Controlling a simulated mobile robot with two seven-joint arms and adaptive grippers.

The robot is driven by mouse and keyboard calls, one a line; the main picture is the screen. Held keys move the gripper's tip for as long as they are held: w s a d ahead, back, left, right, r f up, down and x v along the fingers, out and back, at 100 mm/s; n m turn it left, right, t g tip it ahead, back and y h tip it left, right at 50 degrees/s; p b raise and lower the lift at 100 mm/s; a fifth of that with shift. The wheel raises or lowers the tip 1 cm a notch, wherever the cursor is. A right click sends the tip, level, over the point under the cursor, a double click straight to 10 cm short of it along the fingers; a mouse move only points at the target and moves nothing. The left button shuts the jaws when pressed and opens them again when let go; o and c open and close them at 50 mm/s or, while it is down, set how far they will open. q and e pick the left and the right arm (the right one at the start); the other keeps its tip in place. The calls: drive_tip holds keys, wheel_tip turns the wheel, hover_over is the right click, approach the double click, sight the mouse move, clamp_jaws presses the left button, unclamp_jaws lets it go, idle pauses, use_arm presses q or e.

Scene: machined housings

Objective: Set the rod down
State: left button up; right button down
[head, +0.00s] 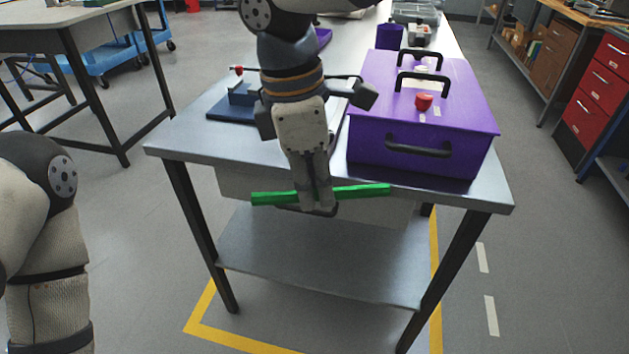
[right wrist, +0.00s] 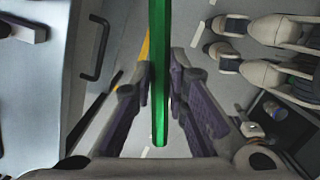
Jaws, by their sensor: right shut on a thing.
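The rod is a long green bar (head: 361,191), held roughly level in the head view in front of the table's near edge. My right gripper (head: 318,205) is shut on the rod near its middle, and the rod sticks out on both sides. In the right wrist view the green rod (right wrist: 159,60) runs between the two fingers of the gripper (right wrist: 160,85). The metal table (head: 180,140) stands behind the rod, with a lower shelf (head: 320,265) below. My left gripper is out of view; only part of the left arm shows.
A purple box (head: 400,155) with black handles and a red knob (head: 424,101) fills the table's right side. A dark blue fixture (head: 232,108) sits at the left, partly behind my right arm. The table's front left corner is clear, and the lower shelf looks empty.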

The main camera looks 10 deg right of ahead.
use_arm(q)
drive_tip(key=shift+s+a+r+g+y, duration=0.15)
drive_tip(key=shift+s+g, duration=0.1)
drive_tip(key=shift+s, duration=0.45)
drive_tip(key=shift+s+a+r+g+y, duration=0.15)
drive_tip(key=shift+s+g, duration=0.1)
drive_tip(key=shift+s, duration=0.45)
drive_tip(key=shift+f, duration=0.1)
